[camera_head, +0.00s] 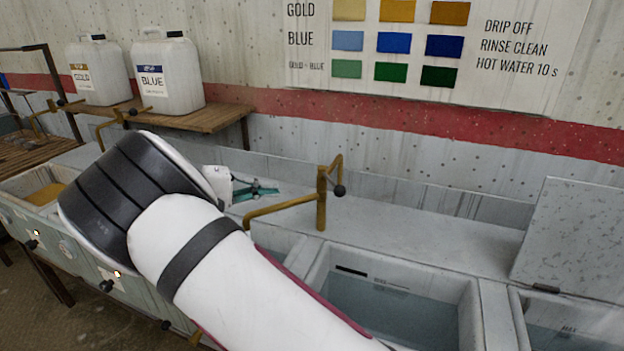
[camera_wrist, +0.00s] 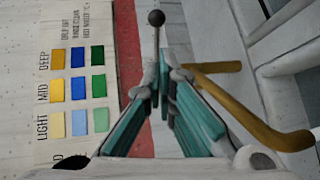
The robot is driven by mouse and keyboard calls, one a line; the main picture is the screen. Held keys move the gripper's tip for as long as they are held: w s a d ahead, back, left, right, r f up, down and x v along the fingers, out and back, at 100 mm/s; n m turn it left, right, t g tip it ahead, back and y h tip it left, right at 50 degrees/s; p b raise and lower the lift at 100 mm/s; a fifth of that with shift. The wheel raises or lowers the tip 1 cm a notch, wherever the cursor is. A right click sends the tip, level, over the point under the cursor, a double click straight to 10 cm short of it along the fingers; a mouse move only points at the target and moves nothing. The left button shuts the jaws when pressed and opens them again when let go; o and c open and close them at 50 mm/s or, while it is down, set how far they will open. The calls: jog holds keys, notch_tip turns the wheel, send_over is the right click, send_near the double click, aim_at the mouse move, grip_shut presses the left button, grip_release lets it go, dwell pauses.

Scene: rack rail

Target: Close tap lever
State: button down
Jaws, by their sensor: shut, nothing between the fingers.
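The brass tap (camera_head: 321,200) stands on the ledge behind the basins, its spout (camera_head: 275,211) reaching left and forward. Its lever ends in a black ball knob (camera_head: 339,190), right of the post. In the wrist view the knob (camera_wrist: 156,18) is at the top on a thin rod, beyond my fingertips, with the brass spout (camera_wrist: 262,127) to the right. My gripper (camera_head: 265,190), with teal fingers, is left of the tap post in the head view. In the wrist view its fingertips (camera_wrist: 158,82) are shut and empty, in line with the rod; I cannot tell whether they touch it.
Water-filled basins (camera_head: 480,310) line the front; a raised lid (camera_head: 575,240) stands at right. Two white jugs, GOLD (camera_head: 98,72) and BLUE (camera_head: 168,75), sit on a wooden shelf (camera_head: 190,117). Another brass tap (camera_head: 104,125) is at left. My arm hides part of the basins.

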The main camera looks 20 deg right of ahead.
jog(key=p, duration=0.2)
send_near(333, 183)
jog(key=f+x, duration=0.1)
jog(key=x, duration=0.5)
jog(key=shift+w+d, duration=0.25)
jog(key=shift+w, duration=0.05)
jog(key=shift+f, duration=0.1)
